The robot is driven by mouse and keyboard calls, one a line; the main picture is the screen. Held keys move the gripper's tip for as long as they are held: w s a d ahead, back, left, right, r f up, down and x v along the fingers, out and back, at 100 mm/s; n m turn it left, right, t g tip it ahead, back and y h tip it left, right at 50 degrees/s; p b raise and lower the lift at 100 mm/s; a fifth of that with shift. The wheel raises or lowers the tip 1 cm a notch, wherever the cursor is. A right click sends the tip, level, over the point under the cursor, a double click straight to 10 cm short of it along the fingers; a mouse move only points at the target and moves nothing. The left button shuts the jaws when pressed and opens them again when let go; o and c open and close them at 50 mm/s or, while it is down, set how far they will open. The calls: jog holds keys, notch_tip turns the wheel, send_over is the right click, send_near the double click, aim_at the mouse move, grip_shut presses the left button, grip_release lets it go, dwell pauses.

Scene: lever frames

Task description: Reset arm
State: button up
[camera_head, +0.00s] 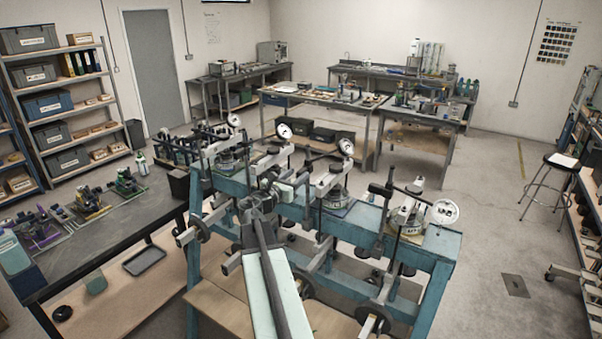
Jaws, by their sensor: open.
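My arm reaches up from the bottom centre, and my gripper (288,184) is at its far end, over the teal bench (365,222). It is open, but its fingers are small and hard to tell apart from the metalwork around them. I see nothing held. Several lever frames with round dials stand along the bench. One frame (335,196) is just right of my gripper, and another (408,216) is at the right end. A third (222,156) stands at the left. I cannot tell whether my gripper touches any of them. My arm hides part of the bench.
A dark workbench (110,238) with small fixtures stands at the left. Shelving (75,100) with bins is behind it. Grey tables (330,98) with equipment stand at the back. A black stool (562,160) is at the right. The floor right of the teal bench is mostly clear.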

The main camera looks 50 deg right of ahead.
jog(key=a, duration=0.4)
jog(key=shift+s+a, duration=0.1)
jog(key=shift+s, duration=0.15)
